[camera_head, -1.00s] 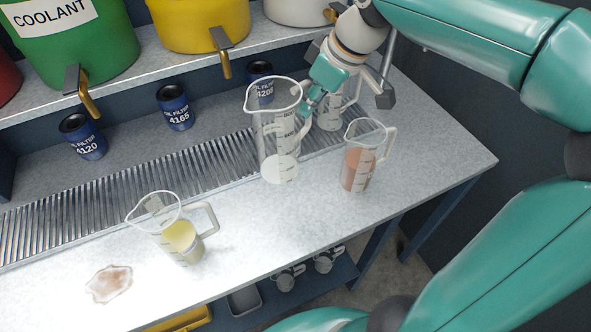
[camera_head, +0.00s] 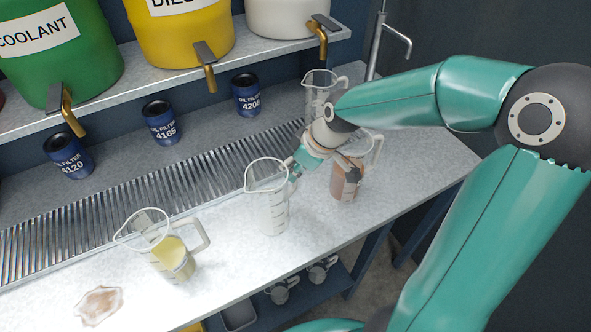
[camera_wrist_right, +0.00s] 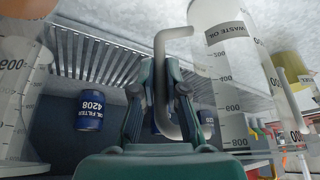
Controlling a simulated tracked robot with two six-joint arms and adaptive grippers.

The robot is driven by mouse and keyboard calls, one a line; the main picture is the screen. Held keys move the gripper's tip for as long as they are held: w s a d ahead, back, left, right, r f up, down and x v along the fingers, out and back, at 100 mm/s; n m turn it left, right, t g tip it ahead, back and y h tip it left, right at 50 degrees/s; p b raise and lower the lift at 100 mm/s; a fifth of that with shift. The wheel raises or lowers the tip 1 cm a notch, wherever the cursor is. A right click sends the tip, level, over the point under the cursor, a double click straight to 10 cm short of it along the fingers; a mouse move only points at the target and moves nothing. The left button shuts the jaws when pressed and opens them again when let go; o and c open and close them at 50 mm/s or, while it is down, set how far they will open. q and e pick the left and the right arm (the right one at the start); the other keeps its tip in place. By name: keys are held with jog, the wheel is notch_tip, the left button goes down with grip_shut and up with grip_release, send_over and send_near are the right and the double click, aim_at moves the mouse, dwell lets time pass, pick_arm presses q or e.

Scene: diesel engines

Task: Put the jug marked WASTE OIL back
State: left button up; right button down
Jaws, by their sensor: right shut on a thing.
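The clear measuring jug marked WASTE OIL (camera_wrist_right: 230,85) stands out in the right wrist view, its label and scale readable. In the head view the jug (camera_head: 270,212) is roughly upright over the bright bench top (camera_head: 225,265), in front of the slotted grate. I cannot tell whether its base touches the bench. My right gripper (camera_head: 297,166) is shut on the jug's handle, which passes between the fingers in the right wrist view (camera_wrist_right: 165,100). The jug looks clear, with no coloured liquid visible. My left gripper is not in view.
A jug with brown liquid (camera_head: 343,187) stands close right, partly behind my arm. An empty jug (camera_head: 318,92) is behind. A jug with yellow liquid (camera_head: 175,262) and a stain (camera_head: 99,305) are left. Oil filters (camera_head: 163,125) stand behind the grate (camera_head: 150,185), below the tanks (camera_head: 180,35).

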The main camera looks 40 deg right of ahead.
jog(key=c, duration=1.2)
grip_release()
jog(key=shift+f, duration=0.1)
jog(key=v, duration=1.2)
jog(key=shift+s, duration=0.1)
